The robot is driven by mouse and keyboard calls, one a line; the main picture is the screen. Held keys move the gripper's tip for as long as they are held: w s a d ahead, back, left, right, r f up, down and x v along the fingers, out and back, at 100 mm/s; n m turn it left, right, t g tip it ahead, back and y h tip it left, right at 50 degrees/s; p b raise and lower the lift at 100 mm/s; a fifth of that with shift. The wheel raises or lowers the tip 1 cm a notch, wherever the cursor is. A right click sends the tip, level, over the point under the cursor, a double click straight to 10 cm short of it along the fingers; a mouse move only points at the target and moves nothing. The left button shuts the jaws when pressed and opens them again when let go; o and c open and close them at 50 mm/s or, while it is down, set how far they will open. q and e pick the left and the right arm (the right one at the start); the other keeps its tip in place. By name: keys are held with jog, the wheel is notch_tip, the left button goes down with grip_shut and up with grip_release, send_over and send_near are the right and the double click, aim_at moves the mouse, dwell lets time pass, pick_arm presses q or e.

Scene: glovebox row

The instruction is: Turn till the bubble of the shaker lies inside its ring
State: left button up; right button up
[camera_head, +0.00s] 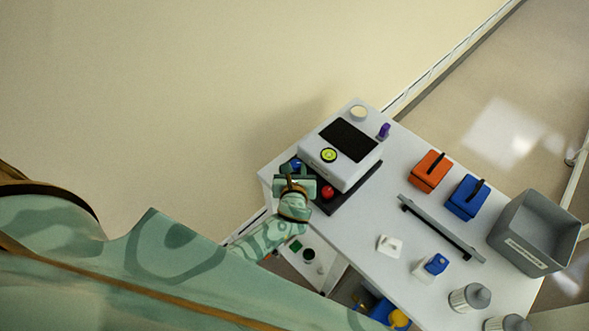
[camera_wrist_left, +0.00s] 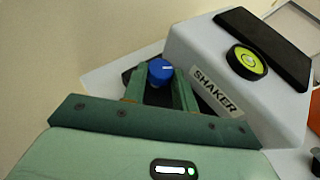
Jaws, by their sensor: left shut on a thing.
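The shaker (camera_head: 335,172) is a pale box with a black top panel, standing on a dark base on the white table. Its name shows on its side in the left wrist view (camera_wrist_left: 205,65). Its round yellow-green bubble level (camera_wrist_left: 247,61) has a black rim; a small dark mark shows near its middle, but I cannot tell clearly where the bubble lies against the ring. A blue knob (camera_wrist_left: 160,72) sits low at the shaker's corner, and a red knob (camera_head: 327,192) at another. My left gripper (camera_head: 294,175) is shut on the blue knob, one finger either side. My right gripper is out of view.
An orange block (camera_head: 424,174) and a blue block (camera_head: 461,203), both with dark handles, stand right of the shaker. Beyond are a dark bar (camera_head: 440,228), a grey bin (camera_head: 516,247) and lidded jars (camera_head: 470,298). A purple item (camera_head: 384,130) stands behind the shaker.

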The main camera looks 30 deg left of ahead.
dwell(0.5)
pick_arm(q)
jog(key=o, duration=1)
